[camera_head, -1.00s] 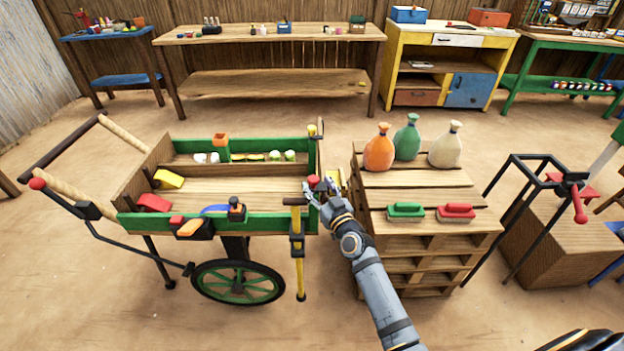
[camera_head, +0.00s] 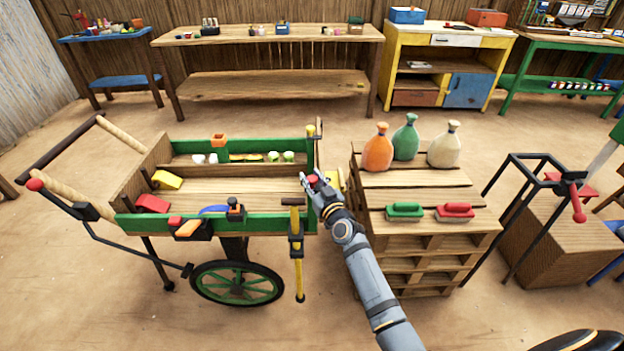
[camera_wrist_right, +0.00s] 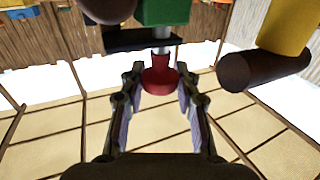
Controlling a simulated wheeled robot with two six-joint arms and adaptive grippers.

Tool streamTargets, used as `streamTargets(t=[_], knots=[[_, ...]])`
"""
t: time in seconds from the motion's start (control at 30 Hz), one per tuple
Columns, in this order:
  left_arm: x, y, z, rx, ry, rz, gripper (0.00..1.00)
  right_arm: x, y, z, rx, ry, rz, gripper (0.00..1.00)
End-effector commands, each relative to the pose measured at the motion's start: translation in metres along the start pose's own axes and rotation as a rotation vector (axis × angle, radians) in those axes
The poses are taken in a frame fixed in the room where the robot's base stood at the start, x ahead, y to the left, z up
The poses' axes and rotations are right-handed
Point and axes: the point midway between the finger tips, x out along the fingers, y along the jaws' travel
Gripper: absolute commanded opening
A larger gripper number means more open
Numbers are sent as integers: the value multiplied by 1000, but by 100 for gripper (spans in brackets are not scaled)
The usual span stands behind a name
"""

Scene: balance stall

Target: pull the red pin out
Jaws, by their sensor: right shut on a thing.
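The red pin (camera_wrist_right: 160,78) shows in the right wrist view as a red knob on a grey shaft (camera_wrist_right: 161,45), below a green block (camera_wrist_right: 164,12). My right gripper (camera_wrist_right: 160,88) has its two fingers around the red knob, shut on it. In the head view the right gripper (camera_head: 312,182) is at the right end of the cart (camera_head: 205,222), and a bit of the red knob (camera_head: 312,179) shows between its fingers. The grey shaft still reaches up toward the green block; its far end is hidden. My left gripper is not in view.
A yellow post with a brown handle (camera_head: 296,240) stands at the cart's front right corner, close to my right gripper. A pallet stack (camera_head: 430,245) with bottles and brushes stands to the right. Open floor lies in front.

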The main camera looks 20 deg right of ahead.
Motion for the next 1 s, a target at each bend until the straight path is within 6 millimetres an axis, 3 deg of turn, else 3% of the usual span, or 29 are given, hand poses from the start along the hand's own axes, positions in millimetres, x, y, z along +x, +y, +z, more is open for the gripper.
streamTargets(t=[0.27,0.53,0.83,0.87,1.0], knots=[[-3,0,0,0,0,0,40,0,0,-3,-1,0,0,0],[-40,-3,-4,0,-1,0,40,0,0,-46,0,1,0,0],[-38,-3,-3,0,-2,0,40,0,0,-46,0,5,1,0],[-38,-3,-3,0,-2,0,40,0,0,-46,-1,5,1,33],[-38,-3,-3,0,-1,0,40,0,0,-46,-1,3,1,52]])
